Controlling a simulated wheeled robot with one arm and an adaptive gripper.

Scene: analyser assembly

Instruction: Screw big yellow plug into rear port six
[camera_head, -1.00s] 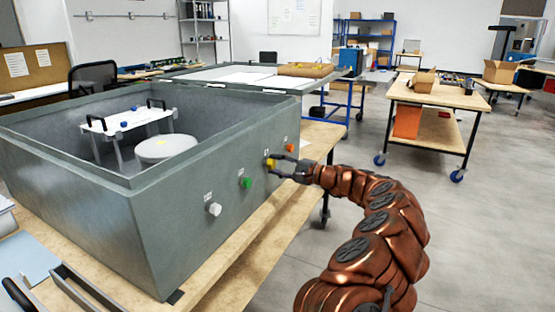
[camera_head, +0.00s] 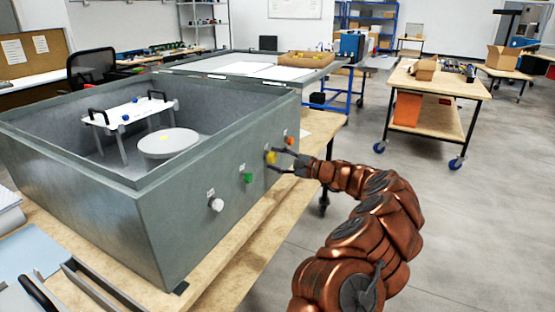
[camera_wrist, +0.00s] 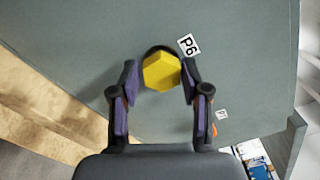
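The big yellow plug (camera_head: 271,157) sits at the port labelled P6 on the outer wall of the grey analyser box (camera_head: 190,195). In the wrist view the yellow plug (camera_wrist: 161,72) shows its hexagonal head, with a dark ring partly visible behind it beside the P6 label (camera_wrist: 188,45). How deep it sits cannot be told. My gripper (camera_head: 287,161) is at the plug. In the wrist view the gripper (camera_wrist: 160,82) has its fingers spread on both sides of the plug, with small gaps, so it is open.
A white plug (camera_head: 216,204) and a green plug (camera_head: 248,177) are on the same wall to the left, and an orange plug (camera_head: 290,140) is to the right. The box stands on a wooden table (camera_head: 245,262). Open floor lies right of my arm.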

